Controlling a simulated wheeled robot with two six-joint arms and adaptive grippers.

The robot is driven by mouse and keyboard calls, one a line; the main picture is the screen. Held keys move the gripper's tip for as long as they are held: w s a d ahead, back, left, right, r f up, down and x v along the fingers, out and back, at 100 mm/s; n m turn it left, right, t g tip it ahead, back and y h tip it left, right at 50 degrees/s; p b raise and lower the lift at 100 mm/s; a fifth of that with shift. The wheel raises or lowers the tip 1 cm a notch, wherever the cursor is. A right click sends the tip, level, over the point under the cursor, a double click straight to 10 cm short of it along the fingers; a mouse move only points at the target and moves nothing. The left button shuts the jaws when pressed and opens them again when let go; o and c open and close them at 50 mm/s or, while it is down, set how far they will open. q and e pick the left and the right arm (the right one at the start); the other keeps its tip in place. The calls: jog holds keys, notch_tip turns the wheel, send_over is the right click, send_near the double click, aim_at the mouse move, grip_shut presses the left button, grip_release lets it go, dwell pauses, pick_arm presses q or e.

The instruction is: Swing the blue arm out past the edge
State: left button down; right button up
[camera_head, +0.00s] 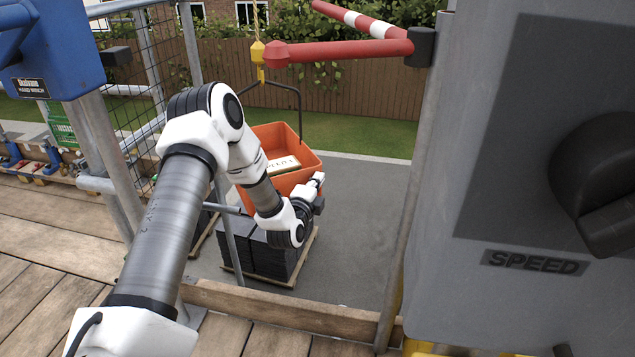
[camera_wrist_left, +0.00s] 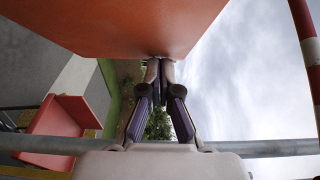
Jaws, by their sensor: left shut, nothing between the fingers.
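A blue housing (camera_head: 60,45) labelled as a hand winch fills the upper left of the head view, on grey posts; the blue arm itself is not clearly seen apart from it. An orange tub (camera_head: 308,158) hangs from a dark bail under a yellow hook (camera_head: 258,55), beyond the deck edge. My left arm reaches out past the edge. Its gripper (camera_head: 318,192) is by the tub's lower right side. In the left wrist view my left gripper (camera_wrist_left: 160,68) is shut and empty, its tips close to the tub's orange wall (camera_wrist_left: 110,25); I cannot tell whether they touch. My right gripper is out of view.
A grey box (camera_head: 480,190) with a SPEED knob blocks the right side. A red and white bar (camera_head: 350,48) crosses at the top. A wooden kerb (camera_head: 280,308) edges the deck. Dark stacked tiles (camera_head: 262,255) stand on a pallet below. Mesh railing (camera_head: 130,90) stands at left.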

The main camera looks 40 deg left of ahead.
aim_at(290, 135)
pick_arm(q)
jog(key=w+a+n+y, duration=0.1)
jog(key=w+a, duration=0.2)
jog(key=a, duration=0.1)
jog(key=w+a+n+g+y+b, duration=0.1)
jog(key=w+a, duration=0.1)
jog(key=a, duration=0.2)
jog(key=w+a+n+g+y, duration=0.1)
jog(key=w+a+y, duration=0.1)
jog(key=w+a, duration=0.1)
jog(key=shift+w+a+f, duration=0.1)
jog(key=shift+w+a, duration=0.25)
jog(key=shift+a, duration=0.1)
jog(key=w+a+b, duration=0.1)
jog(key=a, duration=0.2)
jog(key=w+a+n+g+y+b, duration=0.1)
jog(key=a+b, duration=0.1)
jog(key=a, duration=0.1)
jog(key=w+a+y+b, duration=0.1)
jog(key=w+a+b, duration=0.1)
jog(key=a, duration=0.2)
jog(key=shift+a+n+g, duration=0.1)
jog(key=shift+n+g, duration=0.2)
jog(key=shift+g, duration=0.1)
jog(key=shift+w+a, duration=0.15)
jog(key=shift+a, duration=0.55)
